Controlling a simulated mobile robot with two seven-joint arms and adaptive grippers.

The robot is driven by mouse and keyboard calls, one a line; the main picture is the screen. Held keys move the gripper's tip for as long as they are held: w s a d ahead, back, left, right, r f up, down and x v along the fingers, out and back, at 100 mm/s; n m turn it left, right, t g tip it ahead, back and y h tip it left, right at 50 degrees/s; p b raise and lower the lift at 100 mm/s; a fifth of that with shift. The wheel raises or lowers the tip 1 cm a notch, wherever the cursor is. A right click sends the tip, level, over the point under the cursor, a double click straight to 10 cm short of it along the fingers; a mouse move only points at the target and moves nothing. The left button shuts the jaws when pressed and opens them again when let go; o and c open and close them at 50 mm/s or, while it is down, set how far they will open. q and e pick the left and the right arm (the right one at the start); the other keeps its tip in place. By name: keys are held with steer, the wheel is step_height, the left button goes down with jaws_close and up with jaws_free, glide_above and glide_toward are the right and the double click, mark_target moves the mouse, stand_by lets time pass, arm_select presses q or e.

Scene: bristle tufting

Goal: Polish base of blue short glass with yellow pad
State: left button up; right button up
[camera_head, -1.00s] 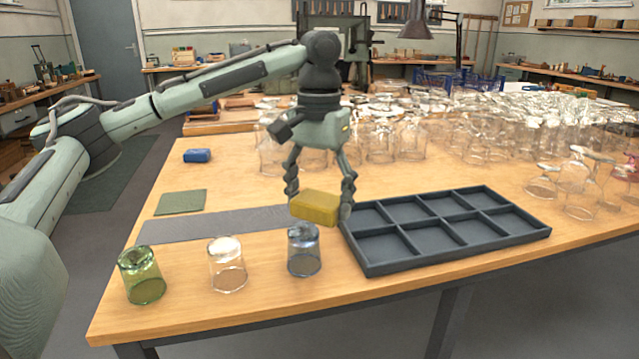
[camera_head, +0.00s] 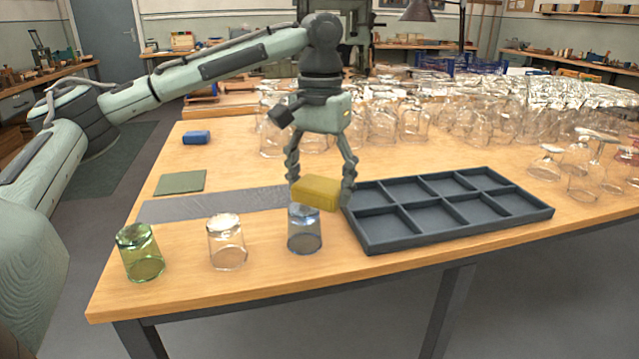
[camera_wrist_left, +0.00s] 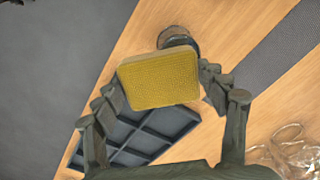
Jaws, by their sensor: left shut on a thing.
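The blue short glass (camera_head: 304,233) stands upside down on the wooden table, left of the black divided tray. My left gripper (camera_head: 320,190) is shut on the yellow pad (camera_head: 316,192) and holds it at the top of the blue glass. The pad covers part of the glass's base, and I cannot tell whether they touch. My right gripper is not in view.
A clear glass (camera_head: 227,243) and a green glass (camera_head: 139,252) stand upside down to the left. The divided tray (camera_head: 436,238) is empty. A grey strip (camera_head: 205,206), a green pad (camera_head: 180,183) and a blue block (camera_head: 196,137) lie behind. Many clear glasses crowd the back right.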

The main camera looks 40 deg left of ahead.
mark_target(305, 182)
arm_select(q)
steer(key=shift+f, duration=1)
stand_by(0.3)
steer(key=shift+s+a+r+p, duration=0.15)
steer(key=shift+a+p, duration=0.25)
steer(key=shift+p, duration=0.2)
steer(key=shift+s+a+r+p, duration=0.1)
steer(key=shift+a+p, duration=0.3)
steer(key=shift+p, duration=0.2)
steer(key=shift+s+a+f+b, duration=0.15)
steer(key=shift+a+f+b, duration=0.05)
steer(key=shift+a+b, duration=0.2)
steer(key=a, duration=0.1)
steer(key=s+a, duration=0.1)
steer(key=a, duration=0.1)
steer(key=shift+a+f, duration=0.1)
steer(key=shift+a, duration=0.05)
steer(key=shift+w+d, duration=0.3)
steer(key=shift+d, duration=0.65)
steer(key=shift+w+d, duration=0.35)
steer(key=shift+d, duration=0.65)
steer(key=shift+w+d, duration=0.3)
steer(key=shift+d, duration=0.65)
